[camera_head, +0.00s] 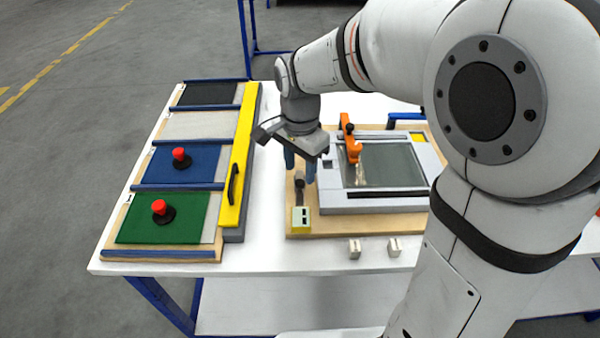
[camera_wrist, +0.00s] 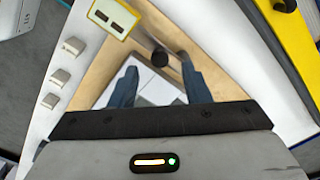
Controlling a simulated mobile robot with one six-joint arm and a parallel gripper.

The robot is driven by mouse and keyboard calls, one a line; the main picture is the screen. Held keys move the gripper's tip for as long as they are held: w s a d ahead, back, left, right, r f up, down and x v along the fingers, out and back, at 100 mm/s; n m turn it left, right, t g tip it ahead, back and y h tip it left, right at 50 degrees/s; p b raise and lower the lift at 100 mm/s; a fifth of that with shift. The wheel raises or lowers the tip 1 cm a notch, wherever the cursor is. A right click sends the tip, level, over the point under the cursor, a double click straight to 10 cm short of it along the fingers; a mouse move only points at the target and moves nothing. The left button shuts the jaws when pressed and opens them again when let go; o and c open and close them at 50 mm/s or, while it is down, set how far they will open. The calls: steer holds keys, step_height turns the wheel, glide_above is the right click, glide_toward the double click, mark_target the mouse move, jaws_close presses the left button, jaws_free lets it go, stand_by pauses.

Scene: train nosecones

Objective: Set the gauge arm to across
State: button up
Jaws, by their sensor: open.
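A short grey arm with a dark round knob (camera_wrist: 160,60) is on the wooden board, beside a pale yellow plate (camera_head: 301,219) with two dark marks. I take this to be the gauge arm; in the head view (camera_head: 300,190) it lies along the board's left edge, running toward the plate. My gripper (camera_head: 300,175) is open with blue fingers, just above the arm. In the wrist view the knob shows between the two fingertips (camera_wrist: 156,63), with nothing visibly gripped. I cannot tell whether the fingers touch it.
A grey frame with a glass panel (camera_head: 385,168) and an orange clamp (camera_head: 351,140) stand right of my gripper. A yellow bar with a black handle (camera_head: 232,184) and coloured panels with red knobs (camera_head: 160,207) lie left. Small white blocks (camera_head: 354,248) sit in front.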

mark_target(300, 182)
steer(key=shift+f, duration=1.75)
jaws_close()
